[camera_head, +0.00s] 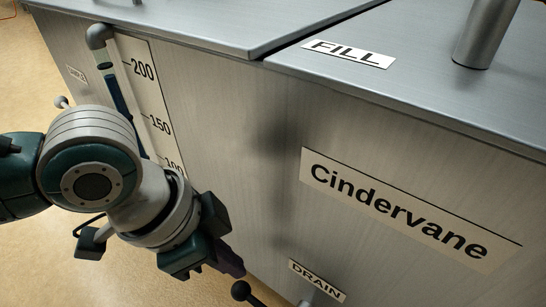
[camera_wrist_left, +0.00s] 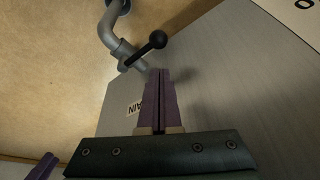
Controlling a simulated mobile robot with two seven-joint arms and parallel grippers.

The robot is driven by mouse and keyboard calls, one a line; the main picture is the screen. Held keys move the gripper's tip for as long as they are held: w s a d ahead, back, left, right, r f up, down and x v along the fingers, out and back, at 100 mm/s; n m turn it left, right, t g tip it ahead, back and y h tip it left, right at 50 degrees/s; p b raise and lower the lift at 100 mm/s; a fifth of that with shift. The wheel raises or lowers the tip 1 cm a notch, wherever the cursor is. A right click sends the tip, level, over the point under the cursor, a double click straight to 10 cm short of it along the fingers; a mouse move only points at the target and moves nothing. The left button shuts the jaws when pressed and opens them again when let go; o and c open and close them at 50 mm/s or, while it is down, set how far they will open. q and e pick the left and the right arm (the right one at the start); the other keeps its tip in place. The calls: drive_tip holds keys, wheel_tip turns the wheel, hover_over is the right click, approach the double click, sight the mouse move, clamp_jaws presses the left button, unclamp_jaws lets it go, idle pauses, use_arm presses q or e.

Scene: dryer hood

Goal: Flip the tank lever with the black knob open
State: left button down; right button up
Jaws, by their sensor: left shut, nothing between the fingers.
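The lever's black knob (camera_head: 240,290) shows at the bottom edge of the head view, just below my left gripper (camera_head: 235,265). In the wrist view the black knob (camera_wrist_left: 158,39) sits on a short rod that slants up from the grey drain pipe (camera_wrist_left: 110,38). My left gripper's purple fingers (camera_wrist_left: 158,76) are shut with nothing between them. Their tips show just below the knob in that view; I cannot tell whether they touch it. In the head view, the gripper's own housing hides part of its fingers.
The brushed steel tank (camera_head: 250,140) fills the middle and right, with a Cindervane plate (camera_head: 400,205) and a DRAIN label (camera_head: 317,280). A sight tube with a level scale (camera_head: 150,100) runs down its left side. Tan floor (camera_head: 30,85) lies left of the tank.

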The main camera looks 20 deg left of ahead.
sight(241, 290)
use_arm(q)
drive_tip(key=b+x, duration=0.5)
drive_tip(key=x, duration=0.2)
drive_tip(key=shift+f, duration=0.2)
drive_tip(key=shift+d, duration=0.1)
